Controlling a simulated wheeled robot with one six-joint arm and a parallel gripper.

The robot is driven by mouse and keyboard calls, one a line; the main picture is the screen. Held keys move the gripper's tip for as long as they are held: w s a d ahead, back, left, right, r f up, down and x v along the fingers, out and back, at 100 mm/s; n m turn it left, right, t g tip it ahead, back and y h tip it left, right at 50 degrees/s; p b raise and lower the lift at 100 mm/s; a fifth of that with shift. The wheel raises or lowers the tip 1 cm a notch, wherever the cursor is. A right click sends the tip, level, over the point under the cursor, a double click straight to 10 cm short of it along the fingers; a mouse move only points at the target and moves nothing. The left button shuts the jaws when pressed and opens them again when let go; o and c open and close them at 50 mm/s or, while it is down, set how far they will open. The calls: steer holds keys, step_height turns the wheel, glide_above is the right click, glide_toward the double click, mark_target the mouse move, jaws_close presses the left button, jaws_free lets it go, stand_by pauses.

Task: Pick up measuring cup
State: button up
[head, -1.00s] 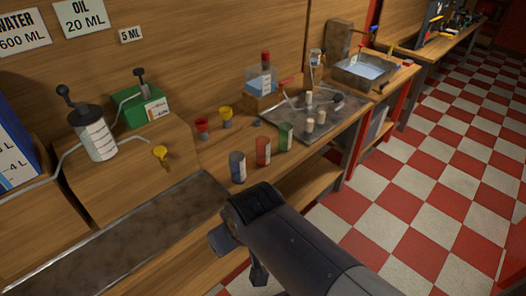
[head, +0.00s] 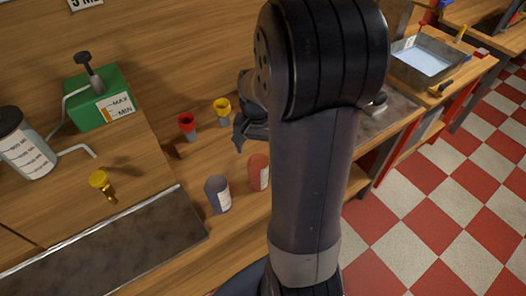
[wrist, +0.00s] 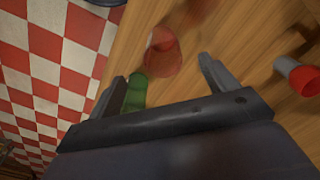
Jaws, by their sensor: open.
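Small translucent measuring cups stand on the wooden bench. In the head view the blue cup (head: 217,194) and the red cup (head: 258,171) stand below my gripper (head: 240,135), which my arm partly covers. In the wrist view the red cup (wrist: 163,52) shows ahead, between the lines of the two fingers. The green cup (wrist: 136,92) shows close beside the left finger; I cannot tell whether they touch. My gripper (wrist: 162,78) is open and nothing is held in it. The green cup is hidden behind my arm in the head view.
A metal tray (head: 100,245) lies front left. A green container (head: 98,98) and water basin (head: 425,60) stand farther off.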

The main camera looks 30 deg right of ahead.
mark_target(259, 162)
steer(key=f, duration=0.4)
steer(key=d+f, duration=0.1)
steer(key=f, duration=0.1)
steer(key=shift+w, duration=0.4)
steer(key=shift+w+a+f+p, duration=0.15)
steer(key=shift+f+p, duration=0.75)
steer(key=shift+f, duration=1.75)
steer(key=shift+c, duration=0.2)
steer(key=c, duration=1)
steer(key=shift+c, duration=0.2)
steer(key=shift+r, duration=0.1)
